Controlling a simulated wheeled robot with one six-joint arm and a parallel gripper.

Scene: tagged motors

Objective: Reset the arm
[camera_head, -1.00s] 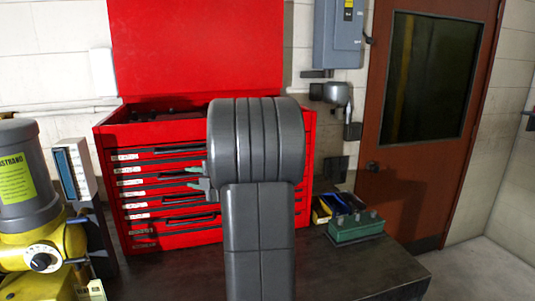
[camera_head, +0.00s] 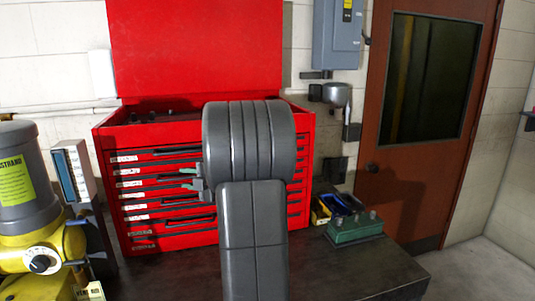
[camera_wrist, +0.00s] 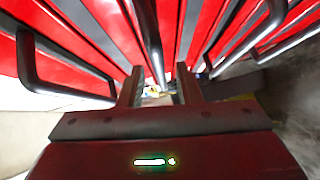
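My arm rises in the middle of the head view, in front of the red tool chest (camera_head: 262,45). My gripper (camera_head: 188,178) shows only in part, poking out to the left of my arm in front of the chest's drawers. In the wrist view, the two fingers of my gripper (camera_wrist: 159,85) stand apart with a gap between them. I see nothing held. Red drawer fronts and metal handles (camera_wrist: 30,70) fill the wrist view close beyond the fingers. A drawer handle shows through near the gap; whether it touches a finger I cannot tell.
A yellow and grey motor (camera_head: 25,190) stands at the left of the dark bench (camera_head: 330,270). A green block with pegs (camera_head: 355,228) sits right of my arm. A brown door (camera_head: 410,150) and grey electrical box (camera_head: 338,35) are behind. The bench front right is clear.

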